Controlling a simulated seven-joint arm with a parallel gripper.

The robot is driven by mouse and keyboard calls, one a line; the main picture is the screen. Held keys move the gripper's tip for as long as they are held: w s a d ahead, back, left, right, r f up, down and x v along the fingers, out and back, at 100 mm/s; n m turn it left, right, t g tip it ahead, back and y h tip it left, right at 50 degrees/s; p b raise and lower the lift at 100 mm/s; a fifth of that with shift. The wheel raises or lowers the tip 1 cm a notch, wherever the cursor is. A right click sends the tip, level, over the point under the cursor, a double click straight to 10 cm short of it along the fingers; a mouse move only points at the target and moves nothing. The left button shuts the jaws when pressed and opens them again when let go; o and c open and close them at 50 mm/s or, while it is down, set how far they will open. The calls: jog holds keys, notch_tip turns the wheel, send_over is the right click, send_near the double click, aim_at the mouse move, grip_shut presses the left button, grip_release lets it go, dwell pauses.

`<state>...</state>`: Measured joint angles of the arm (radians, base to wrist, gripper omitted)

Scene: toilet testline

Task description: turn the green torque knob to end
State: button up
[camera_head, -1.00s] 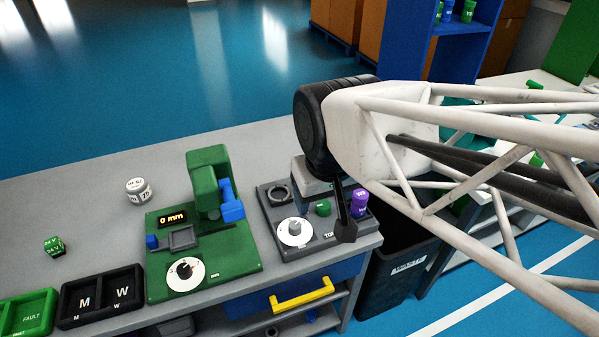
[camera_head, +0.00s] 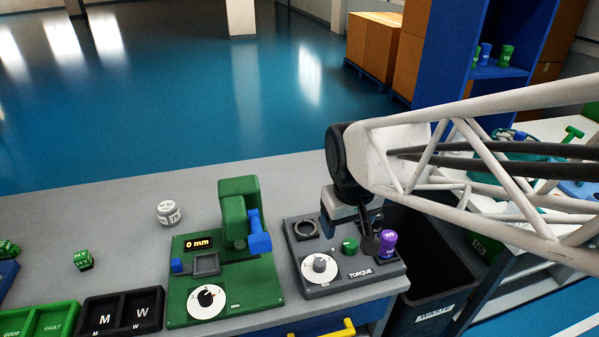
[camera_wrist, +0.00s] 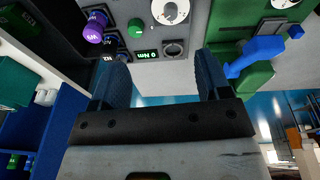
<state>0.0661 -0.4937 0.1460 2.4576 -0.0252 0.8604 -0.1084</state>
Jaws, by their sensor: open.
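The green torque knob (camera_head: 349,246) is a small round green knob on the grey torque station (camera_head: 368,286), right of its white dial (camera_head: 319,268). It also shows in the wrist view (camera_wrist: 136,27), beside a small display (camera_wrist: 147,55) reading 0 Nm. My gripper (camera_head: 350,234) is over the back of the station, near the knob. In the wrist view my gripper (camera_wrist: 162,75) is open and empty, its two dark fingers wide apart. The knob lies beyond the fingertips, nearer the left finger, and nothing holds it. In the head view my gripper hides part of the station's back.
A purple-capped piece (camera_head: 388,243) stands right of the knob, close to my finger. A green gauge station (camera_head: 240,295) with a blue lever (camera_head: 258,231) is to the left. A dark bin (camera_head: 432,283) stands right of the table edge.

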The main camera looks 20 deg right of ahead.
jog(key=w+d+f+n+g, duration=0.1)
jog(key=w+d+f, duration=0.4)
jog(key=w+f, duration=0.3)
jog(key=n, duration=0.1)
send_over(351, 244)
jog(key=shift+g, duration=0.4)
notch_tip(351, 244, down, 8)
jog(key=shift+a+r, duration=0.1)
jog(key=shift+a, duration=0.05)
jog(key=shift+f, duration=0.2)
jog(key=shift+f, duration=3.75)
jog(key=c, duration=0.9)
